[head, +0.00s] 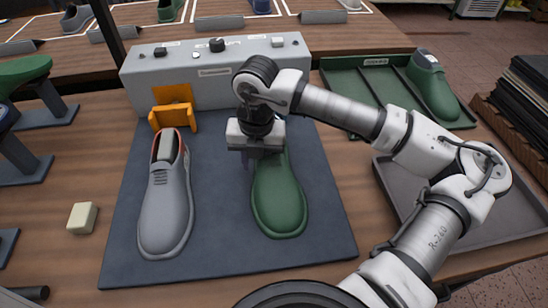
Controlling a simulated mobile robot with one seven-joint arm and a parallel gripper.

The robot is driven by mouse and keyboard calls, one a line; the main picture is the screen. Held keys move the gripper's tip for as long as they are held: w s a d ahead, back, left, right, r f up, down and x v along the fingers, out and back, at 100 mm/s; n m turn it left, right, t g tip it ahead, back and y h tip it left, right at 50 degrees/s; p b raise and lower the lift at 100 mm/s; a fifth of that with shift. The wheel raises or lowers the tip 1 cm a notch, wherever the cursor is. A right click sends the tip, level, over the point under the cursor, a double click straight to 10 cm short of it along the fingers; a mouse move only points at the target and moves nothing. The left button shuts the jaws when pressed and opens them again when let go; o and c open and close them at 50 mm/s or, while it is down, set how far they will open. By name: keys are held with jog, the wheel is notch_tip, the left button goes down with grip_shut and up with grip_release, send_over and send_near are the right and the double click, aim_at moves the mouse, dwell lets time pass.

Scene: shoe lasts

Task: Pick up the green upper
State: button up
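A green upper (279,203) lies on the dark mat (225,262), toe toward the front. My gripper (258,157) points down at its far, heel end, and the gripper body covers that end. The fingers are mostly hidden, so I cannot tell whether they are open, shut or touching the upper. A second green upper (434,88) sits in the green tray (349,92) at the back right.
A grey shoe (165,208) stands left of the green upper, by an orange bracket (174,117). A grey control box (152,82) closes off the mat's back. A cream block (82,217) lies left of the mat. A grey tray (498,228) is at right.

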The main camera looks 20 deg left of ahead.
jog(key=shift+f, duration=0.1)
jog(key=shift+c, duration=0.4)
grip_shut()
